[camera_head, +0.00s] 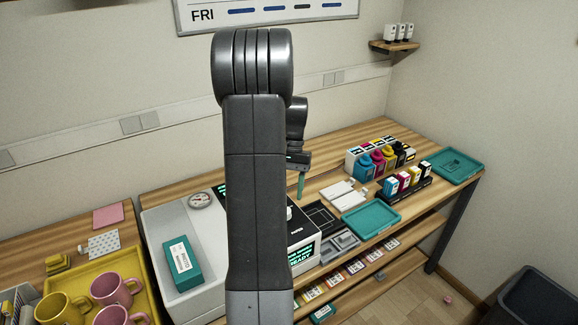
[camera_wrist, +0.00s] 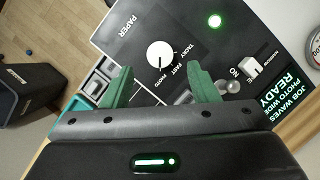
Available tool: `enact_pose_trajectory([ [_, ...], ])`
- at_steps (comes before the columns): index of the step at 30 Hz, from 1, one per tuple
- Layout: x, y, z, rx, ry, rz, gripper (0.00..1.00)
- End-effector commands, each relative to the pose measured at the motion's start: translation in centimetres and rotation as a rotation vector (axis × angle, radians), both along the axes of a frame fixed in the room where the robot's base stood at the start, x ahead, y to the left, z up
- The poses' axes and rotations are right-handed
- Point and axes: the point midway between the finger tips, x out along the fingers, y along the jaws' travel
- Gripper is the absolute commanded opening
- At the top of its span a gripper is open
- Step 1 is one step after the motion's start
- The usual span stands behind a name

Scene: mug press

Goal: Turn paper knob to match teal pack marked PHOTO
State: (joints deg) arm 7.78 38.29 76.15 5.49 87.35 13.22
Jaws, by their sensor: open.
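The paper knob (camera_wrist: 160,55) is a round white dial on a black panel headed PAPER, in the wrist view. Labels TACKY, FAST and PHOTO lie around its lower and right side. A small dark mark shows on the knob, but its direction is hard to tell. My gripper (camera_wrist: 160,80) is open, with its green fingers apart on either side below the knob in the picture, not visibly touching it. In the head view my gripper (camera_head: 301,186) is partly hidden behind my arm. The teal pack (camera_head: 183,262) with a white label lies on the white machine at left.
A second white control (camera_wrist: 250,68) and a screen reading JOB WAVES PHOTO WIDE READY (camera_wrist: 280,92) are beside the knob. A round gauge (camera_head: 200,200), teal tray (camera_head: 371,218), ink bottles (camera_head: 378,160) and yellow tray with pink mugs (camera_head: 150,290) stand around. A dark bin (camera_head: 540,300) is on the floor.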

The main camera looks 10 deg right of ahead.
Motion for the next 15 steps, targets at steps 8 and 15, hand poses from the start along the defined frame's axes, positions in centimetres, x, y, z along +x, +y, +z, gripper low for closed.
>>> enact_pose_trajectory([
  [8,2.2,-0.9,5.6,-0.001,-0.004,0.000,0.54],
  [15,3.0,-1.2,7.7,0.000,-0.001,-0.001,0.54],
])
